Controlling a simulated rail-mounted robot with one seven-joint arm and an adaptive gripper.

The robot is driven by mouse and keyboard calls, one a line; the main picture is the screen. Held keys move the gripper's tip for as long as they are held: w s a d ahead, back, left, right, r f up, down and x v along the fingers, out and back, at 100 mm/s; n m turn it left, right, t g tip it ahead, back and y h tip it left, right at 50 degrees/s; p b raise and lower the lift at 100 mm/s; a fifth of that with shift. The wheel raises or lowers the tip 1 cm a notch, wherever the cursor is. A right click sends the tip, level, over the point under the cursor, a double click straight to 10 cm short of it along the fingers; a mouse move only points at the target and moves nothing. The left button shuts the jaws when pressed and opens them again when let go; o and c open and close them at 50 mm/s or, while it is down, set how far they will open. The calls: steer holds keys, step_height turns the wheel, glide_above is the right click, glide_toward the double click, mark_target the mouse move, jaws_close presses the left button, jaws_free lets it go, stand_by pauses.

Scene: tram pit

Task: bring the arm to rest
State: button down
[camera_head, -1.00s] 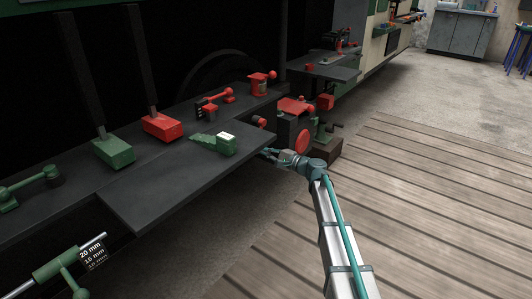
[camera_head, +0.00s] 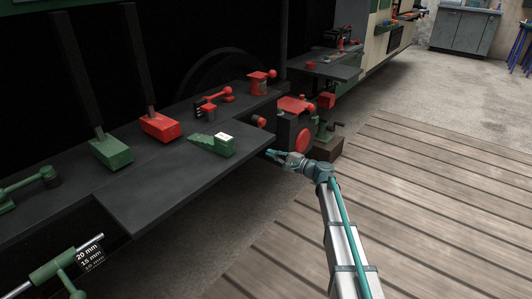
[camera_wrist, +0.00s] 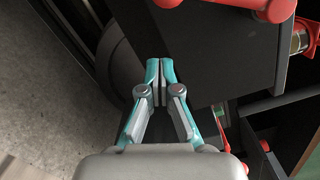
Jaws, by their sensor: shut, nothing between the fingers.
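My gripper (camera_head: 272,153) is at the end of my arm, just off the right end of the dark bench, apart from the objects on it. In the wrist view my gripper (camera_wrist: 160,66) has its teal fingertips together with nothing between them. Behind the fingers the wrist view shows a dark panel (camera_wrist: 215,45) and grey floor (camera_wrist: 45,100). My arm reaches up from the bottom of the head view, over the wooden planks.
The dark bench (camera_head: 150,200) holds a green stepped block (camera_head: 212,144), a green block (camera_head: 111,152) and a red block (camera_head: 160,127). A red-and-black device (camera_head: 295,125) stands close behind my gripper. The plank floor (camera_head: 430,190) on the right is clear.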

steer(key=p+v, duration=0.2)
steer(key=v, duration=0.6)
steer(key=s+d+f+n+g+h, duration=0.1)
steer(key=s+f+n+g+h, duration=0.4)
steer(key=s+f, duration=0.65)
steer(key=s+d+f+n+g+h, duration=0.15)
steer(key=s+f+g, duration=0.55)
steer(key=s, duration=0.8)
steer(key=s+d+f+n+g+h, duration=0.1)
steer(key=s+d+f+g+h, duration=0.15)
steer(key=s, duration=0.55)
steer(key=s+d+f+n+g+h, duration=0.1)
steer(key=s+d+f+h, duration=0.2)
steer(key=s, duration=0.4)
steer(key=s+d+f+g+h, duration=0.1)
steer(key=s+d+g+h, duration=0.15)
steer(key=s, duration=0.65)
steer(key=s+d+f+g+h, duration=0.15)
steer(key=s+d, duration=0.25)
steer(key=s, duration=0.4)
steer(key=s+r+t+p, duration=0.2)
steer(key=r+p, duration=0.7)
steer(key=p, duration=0.9)
steer(key=s+r+n+t+p, duration=0.1)
steer(key=s+r+p, duration=0.3)
steer(key=r+p, duration=0.5)
steer(key=d+t+p, duration=0.1)
steer(key=p, duration=0.8)
steer(key=shift+s+r, duration=0.2)
steer(key=shift+r, duration=0.05)
